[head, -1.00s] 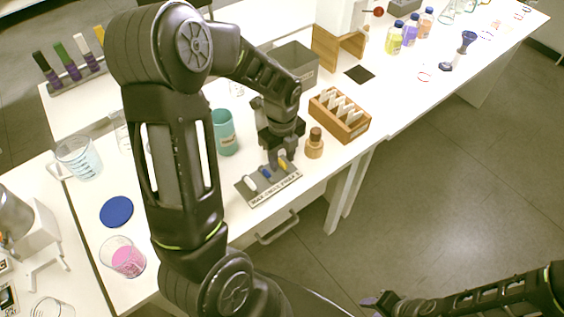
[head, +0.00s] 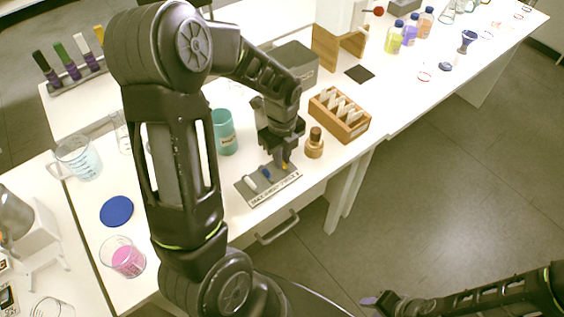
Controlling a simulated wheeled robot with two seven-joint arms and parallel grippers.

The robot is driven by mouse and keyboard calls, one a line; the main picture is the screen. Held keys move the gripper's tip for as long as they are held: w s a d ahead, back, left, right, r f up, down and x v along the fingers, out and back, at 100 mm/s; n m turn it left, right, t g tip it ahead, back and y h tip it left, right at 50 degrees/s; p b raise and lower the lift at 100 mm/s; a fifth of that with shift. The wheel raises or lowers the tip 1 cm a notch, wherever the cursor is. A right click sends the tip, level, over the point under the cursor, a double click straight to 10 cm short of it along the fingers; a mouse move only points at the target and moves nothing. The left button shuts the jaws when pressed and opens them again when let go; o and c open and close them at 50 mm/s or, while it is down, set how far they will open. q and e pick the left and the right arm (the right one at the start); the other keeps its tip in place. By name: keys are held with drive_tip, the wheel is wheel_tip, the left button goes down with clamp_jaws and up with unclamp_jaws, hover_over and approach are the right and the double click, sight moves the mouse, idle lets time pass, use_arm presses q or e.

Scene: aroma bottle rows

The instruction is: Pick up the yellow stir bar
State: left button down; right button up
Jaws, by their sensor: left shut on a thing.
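The yellow stir bar (head: 285,166) is at the right end of a grey labelled holder (head: 262,199) on the white table. My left gripper (head: 283,162) is over that end of the holder, pointing down and shut on the yellow stir bar, which it partly hides. A blue stir bar (head: 266,173) and a white stir bar (head: 250,181) stand in the holder to the left. I cannot tell whether the yellow bar is clear of the holder. My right gripper (head: 372,301) is low at the bottom right, away from the table; its jaws are too small to read.
A brown bottle (head: 314,145) stands close to the right of my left gripper. A wooden box (head: 356,131) with white cards is behind it. A teal cup (head: 224,138) stands to the left. A blue disc (head: 117,211) and a pink-filled beaker (head: 128,262) are further left.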

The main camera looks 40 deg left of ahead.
use_arm(q)
drive_tip(key=shift+r, duration=0.1)
idle(0.3)
wheel_tip(320, 180, up, 10)
drive_tip(key=shift+b, duration=0.35)
idle(0.6)
